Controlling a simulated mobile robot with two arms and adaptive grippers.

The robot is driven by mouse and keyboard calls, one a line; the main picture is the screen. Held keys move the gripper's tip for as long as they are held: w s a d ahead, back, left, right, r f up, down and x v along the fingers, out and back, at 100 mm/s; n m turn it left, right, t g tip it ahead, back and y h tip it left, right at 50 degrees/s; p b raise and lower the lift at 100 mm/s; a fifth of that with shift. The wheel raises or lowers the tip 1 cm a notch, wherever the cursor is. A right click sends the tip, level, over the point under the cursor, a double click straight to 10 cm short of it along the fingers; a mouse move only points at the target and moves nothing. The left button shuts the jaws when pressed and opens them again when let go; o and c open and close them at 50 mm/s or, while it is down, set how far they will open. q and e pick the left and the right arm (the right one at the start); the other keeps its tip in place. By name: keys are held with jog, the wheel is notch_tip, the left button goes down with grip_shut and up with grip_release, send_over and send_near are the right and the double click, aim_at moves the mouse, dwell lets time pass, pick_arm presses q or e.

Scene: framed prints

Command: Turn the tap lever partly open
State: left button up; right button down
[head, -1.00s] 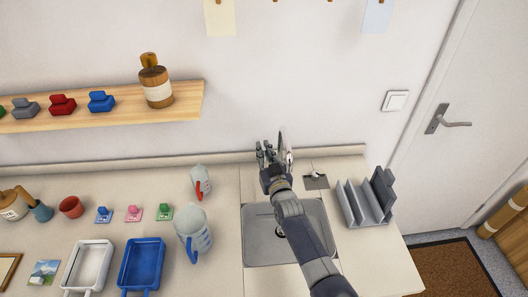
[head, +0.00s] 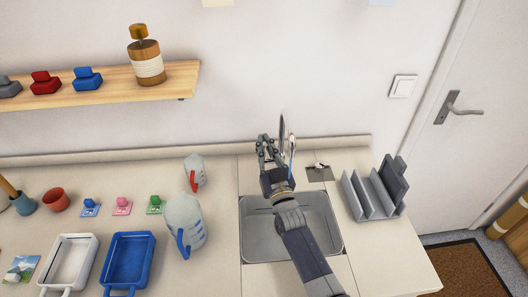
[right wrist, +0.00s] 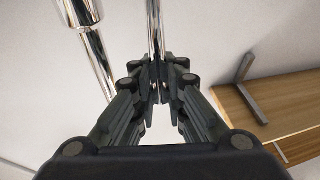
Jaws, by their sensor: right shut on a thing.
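The chrome tap (head: 283,128) stands at the back edge of the sink (head: 330,222), partly hidden by my right gripper. In the right wrist view, its thick chrome tube (right wrist: 98,55) is at the upper left. A thin chrome rod, which looks like the tap lever (right wrist: 154,30), runs down between my fingers. My right gripper (head: 266,142) is shut on this lever, and its fingertips meet around it in the right wrist view (right wrist: 155,80). How far the lever is turned I cannot tell. My left gripper is not in view.
A grey rack (head: 375,195) stands right of the sink. A large jug (head: 186,220), a smaller jug (head: 194,171) and a blue tray (head: 128,260) stand to the left. A wooden shelf (head: 115,82) is on the wall above. The counter right behind the sink is narrow.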

jog(key=shift+s+f+b, duration=0.35)
jog(key=shift+f+b, duration=0.1)
jog(key=c, duration=1.7)
grip_release()
jog(key=shift+o, duration=0.2)
jog(key=shift+s+r+t, duration=0.1)
jog(key=shift+r+t, duration=0.1)
jog(key=shift+t, duration=0.1)
jog(key=s+d+f, duration=0.1)
jog(key=s+d, duration=0.2)
jog(key=s, duration=1.1)
jog(key=shift+s, duration=0.25)
jog(key=shift+d, duration=0.1)
